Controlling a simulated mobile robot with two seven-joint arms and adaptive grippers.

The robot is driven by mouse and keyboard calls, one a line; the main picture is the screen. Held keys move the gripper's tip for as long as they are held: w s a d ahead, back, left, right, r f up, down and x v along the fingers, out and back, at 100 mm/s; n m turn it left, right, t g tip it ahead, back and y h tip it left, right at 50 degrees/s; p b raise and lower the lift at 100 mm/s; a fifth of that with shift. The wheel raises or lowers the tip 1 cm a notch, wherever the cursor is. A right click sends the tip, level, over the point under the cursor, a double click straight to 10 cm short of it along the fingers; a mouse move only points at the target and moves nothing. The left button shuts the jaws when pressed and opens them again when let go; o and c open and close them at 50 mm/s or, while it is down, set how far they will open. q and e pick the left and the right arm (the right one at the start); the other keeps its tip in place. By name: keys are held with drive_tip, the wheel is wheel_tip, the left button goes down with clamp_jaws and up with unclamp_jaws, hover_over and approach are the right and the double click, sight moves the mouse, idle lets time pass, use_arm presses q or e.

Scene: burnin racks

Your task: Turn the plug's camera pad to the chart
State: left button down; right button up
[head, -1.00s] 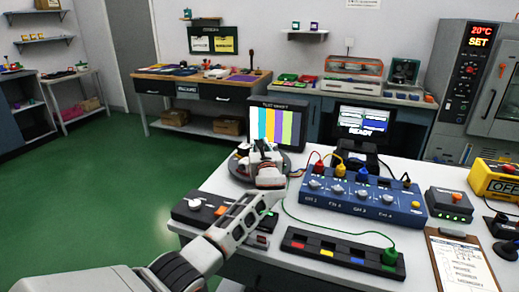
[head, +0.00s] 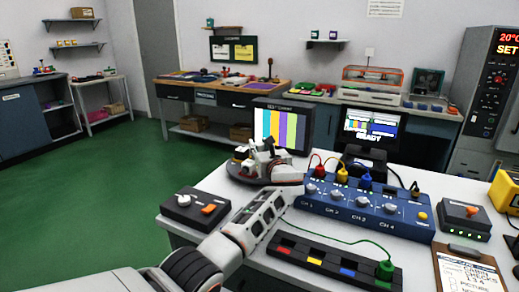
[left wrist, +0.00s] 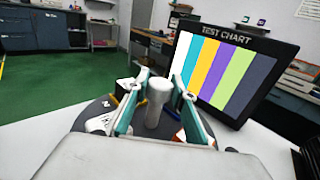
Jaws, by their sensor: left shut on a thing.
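My left gripper (left wrist: 155,112) is shut on an upright pale grey post, which I take to be the plug (left wrist: 159,92). Its teal-lined fingers stand on either side of the post. In the head view the gripper (head: 262,165) is over a dark round base (head: 240,175) on the white table. Pale and coloured pads sit around the post, partly hidden by the fingers. I cannot tell which one is the camera pad. The test chart (left wrist: 225,72), a screen with colour stripes, stands to the right of the fingers; it also shows in the head view (head: 281,128).
A blue channel box (head: 365,207) with cables stands right of the base. In front lies a black strip of coloured sockets (head: 334,262) with a green plug (head: 385,270). A black box (head: 194,208) with an orange switch is left of my arm. A clipboard (head: 468,272) lies right.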

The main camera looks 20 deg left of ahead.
use_arm(q)
drive_tip(key=shift+y, duration=0.3)
idle(0.4)
drive_tip(key=c, duration=1.7)
unclamp_jaws()
drive_tip(key=v, duration=1.2)
drive_tip(key=shift+r, duration=0.2)
